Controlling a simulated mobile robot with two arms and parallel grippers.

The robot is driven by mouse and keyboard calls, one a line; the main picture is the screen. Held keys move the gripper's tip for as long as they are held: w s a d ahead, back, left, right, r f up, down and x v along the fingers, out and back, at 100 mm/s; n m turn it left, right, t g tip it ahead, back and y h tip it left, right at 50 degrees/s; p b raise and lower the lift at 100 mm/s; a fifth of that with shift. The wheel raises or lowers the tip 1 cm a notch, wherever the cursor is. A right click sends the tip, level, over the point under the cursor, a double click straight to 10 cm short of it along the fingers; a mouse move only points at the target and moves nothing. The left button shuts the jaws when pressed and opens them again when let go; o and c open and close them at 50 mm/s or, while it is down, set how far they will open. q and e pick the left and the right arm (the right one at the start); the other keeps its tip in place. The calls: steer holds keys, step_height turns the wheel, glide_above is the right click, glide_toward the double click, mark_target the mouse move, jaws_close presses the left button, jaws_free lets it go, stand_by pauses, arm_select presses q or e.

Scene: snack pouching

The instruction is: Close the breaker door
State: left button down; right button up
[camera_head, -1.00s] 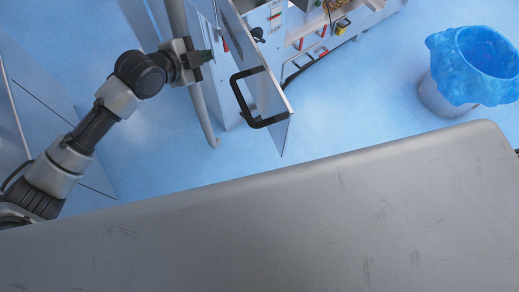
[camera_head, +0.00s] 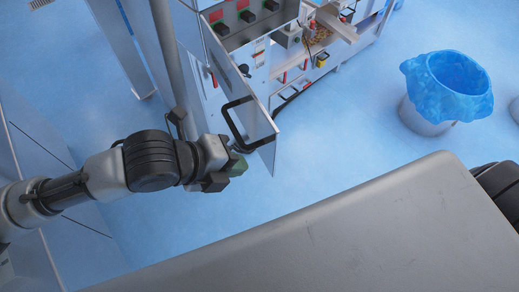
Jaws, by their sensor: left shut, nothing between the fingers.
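The breaker door (camera_head: 259,123) is a light grey panel with a black bar handle (camera_head: 229,124). It stands open, sticking out from the front of the grey machine cabinet (camera_head: 205,85). My left gripper (camera_head: 240,168) is shut and empty. It is just below the lower end of the handle, close to the door's lower edge; I cannot tell whether it touches the door. My right gripper is out of view.
The cabinet carries red displays and green-and-black switches (camera_head: 247,16). A conveyor machine (camera_head: 325,50) stands behind it. A blue-lined bin (camera_head: 425,122) is at the right. Blue floor between the door and the bin is clear.

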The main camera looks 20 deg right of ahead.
mark_target(271, 157)
arm_select(q)
steer(key=d, duration=0.1)
steer(key=d+p, duration=0.1)
steer(key=d, duration=0.2)
steer(key=shift+w+f+p, duration=0.2)
steer(key=shift+f+p, duration=0.1)
steer(key=shift+f, duration=0.05)
steer(key=shift+d+f, duration=0.15)
steer(key=shift+d, duration=0.4)
